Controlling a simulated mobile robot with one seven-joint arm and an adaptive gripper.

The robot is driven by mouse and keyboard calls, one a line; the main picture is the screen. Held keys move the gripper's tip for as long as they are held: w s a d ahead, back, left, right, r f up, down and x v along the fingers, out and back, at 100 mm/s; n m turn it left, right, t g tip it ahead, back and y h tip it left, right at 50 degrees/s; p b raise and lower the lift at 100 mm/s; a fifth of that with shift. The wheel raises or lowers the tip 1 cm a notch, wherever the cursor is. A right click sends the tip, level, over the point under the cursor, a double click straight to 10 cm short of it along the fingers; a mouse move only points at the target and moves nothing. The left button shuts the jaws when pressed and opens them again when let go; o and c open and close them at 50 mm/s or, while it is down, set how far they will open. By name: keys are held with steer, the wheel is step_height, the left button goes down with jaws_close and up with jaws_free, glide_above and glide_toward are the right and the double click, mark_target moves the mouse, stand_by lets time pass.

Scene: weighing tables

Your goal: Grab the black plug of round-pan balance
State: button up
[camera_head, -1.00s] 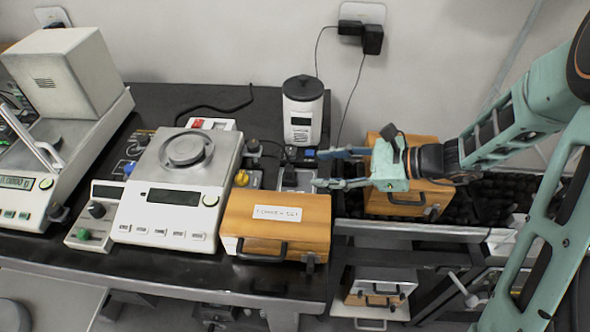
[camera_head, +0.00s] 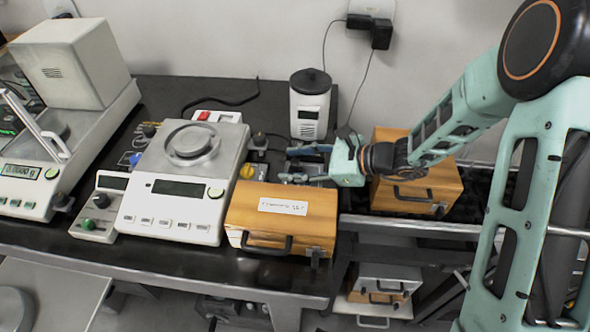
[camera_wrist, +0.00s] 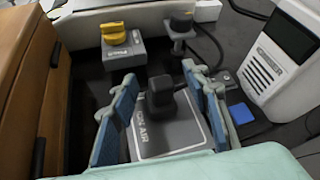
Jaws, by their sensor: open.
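The round-pan balance (camera_head: 180,188) is a white unit with a round metal pan on the left table. My gripper (camera_head: 290,163) is right of it, jaws apart and empty. In the wrist view, an upright black block (camera_wrist: 161,95) on a grey base marked "AIR" lies between the fingers of my gripper (camera_wrist: 160,75), with gaps to both. A second black-topped piece (camera_wrist: 181,22) stands on a grey mount beyond the fingertips, near a black cable. It also shows beside the balance in the head view (camera_head: 259,139). I cannot tell for sure which is the balance's plug.
A yellow knob (camera_wrist: 113,34) on a grey box stands left of the fingers. A wooden case (camera_head: 280,217) lies in front, another (camera_head: 418,185) under my wrist. A white black-lidded device (camera_head: 310,103) stands behind. A blue button (camera_wrist: 241,113) is to the right.

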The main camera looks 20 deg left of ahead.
steer(key=shift+c, duration=0.2)
jaws_close()
